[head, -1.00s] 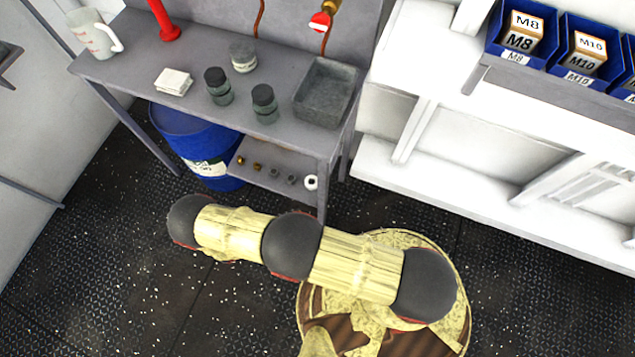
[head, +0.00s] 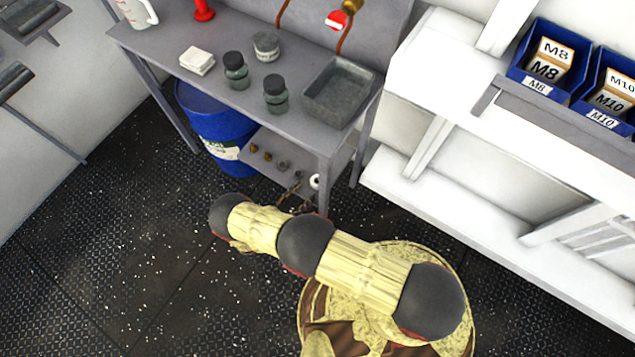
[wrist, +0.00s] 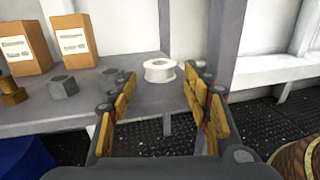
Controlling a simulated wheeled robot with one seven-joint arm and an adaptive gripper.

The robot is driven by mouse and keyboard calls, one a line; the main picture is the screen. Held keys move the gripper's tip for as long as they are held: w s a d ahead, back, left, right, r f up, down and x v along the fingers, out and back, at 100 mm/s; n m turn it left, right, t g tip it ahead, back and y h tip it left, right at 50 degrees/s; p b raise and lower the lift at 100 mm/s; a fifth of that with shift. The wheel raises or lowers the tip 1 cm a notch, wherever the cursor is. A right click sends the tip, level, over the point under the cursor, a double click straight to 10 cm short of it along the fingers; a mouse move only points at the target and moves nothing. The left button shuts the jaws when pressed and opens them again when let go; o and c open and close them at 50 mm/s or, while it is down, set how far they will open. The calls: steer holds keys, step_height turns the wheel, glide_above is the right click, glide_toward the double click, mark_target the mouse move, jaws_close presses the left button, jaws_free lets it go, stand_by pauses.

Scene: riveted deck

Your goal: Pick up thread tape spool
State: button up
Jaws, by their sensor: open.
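The thread tape spool is a small white ring (wrist: 160,70) lying on the grey lower shelf, near its right end, in the wrist view. In the head view the spool (head: 315,182) shows at the right end of that shelf, under the bench. My gripper (wrist: 158,100) is open and empty in the wrist view, its yellow-padded fingers spread on either side of the line to the spool. The spool appears beyond the fingertips, not between them. In the head view my arm reaches toward the shelf and mostly hides the gripper.
Grey hex nuts (wrist: 62,86) and a brass bolt (wrist: 12,90) stand left of the spool on the shelf (wrist: 140,97). Cardboard boxes (wrist: 72,40) are behind them. A bench leg (wrist: 222,45) rises close on the right. A blue drum (head: 217,125) stands left of the shelf.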

mark_target(312, 185)
steer(key=shift+b+x, duration=0.75)
steer(key=shift+x, duration=2.5)
steer(key=shift+c, duration=0.4)
steer(key=c, duration=0.7)
